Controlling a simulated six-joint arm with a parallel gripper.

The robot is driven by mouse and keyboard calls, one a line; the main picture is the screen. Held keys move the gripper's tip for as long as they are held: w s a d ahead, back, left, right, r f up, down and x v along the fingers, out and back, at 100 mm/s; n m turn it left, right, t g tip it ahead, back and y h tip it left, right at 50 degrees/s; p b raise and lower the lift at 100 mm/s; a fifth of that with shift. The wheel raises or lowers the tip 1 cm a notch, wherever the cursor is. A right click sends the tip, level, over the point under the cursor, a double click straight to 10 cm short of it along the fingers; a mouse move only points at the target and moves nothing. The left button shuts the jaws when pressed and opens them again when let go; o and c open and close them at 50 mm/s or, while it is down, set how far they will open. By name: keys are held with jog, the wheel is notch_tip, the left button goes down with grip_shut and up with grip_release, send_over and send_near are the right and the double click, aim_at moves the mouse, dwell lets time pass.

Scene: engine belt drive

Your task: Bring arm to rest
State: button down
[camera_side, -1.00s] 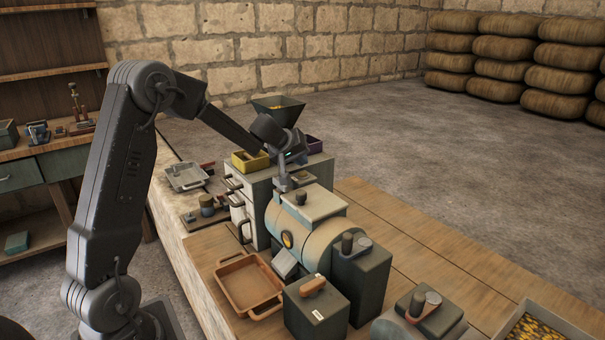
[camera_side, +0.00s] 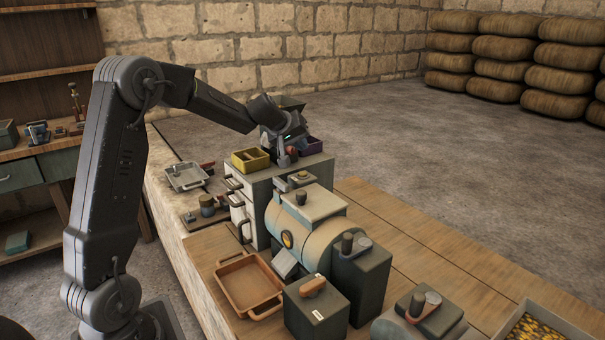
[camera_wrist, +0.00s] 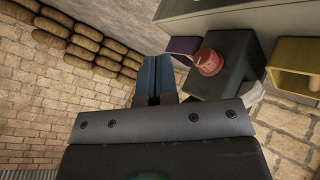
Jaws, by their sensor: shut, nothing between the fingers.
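A red round part (camera_wrist: 208,61) on a dark block shows just right of the fingers in the wrist view.
A cylindrical machine (camera_side: 310,228) with dark boxes stands in front of the cabinet. A brown tray (camera_side: 250,285) and a metal tray (camera_side: 186,176) lie on the bench. Stacked sacks (camera_side: 510,62) are far off at the back right. The air above the bench is free.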

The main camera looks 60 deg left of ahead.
jog(key=s+d+r+m+g+h, duration=0.1)
jog(key=s+d+r+m, duration=0.2)
jog(key=s+d, duration=0.5)
jog(key=s+d+r+m+h, duration=0.25)
jog(key=s+d, duration=0.25)
jog(key=d, duration=0.7)
jog(key=s+d+f+m+g, duration=0.1)
jog(key=s+d+f+m, duration=0.1)
jog(key=s, duration=0.7)
jog(key=s+d+f+m+g+y, duration=0.1)
jog(key=s+d+m, duration=0.3)
jog(key=s, duration=0.6)
jog(key=shift+d+f, duration=0.35)
jog(key=shift+d, duration=0.05)
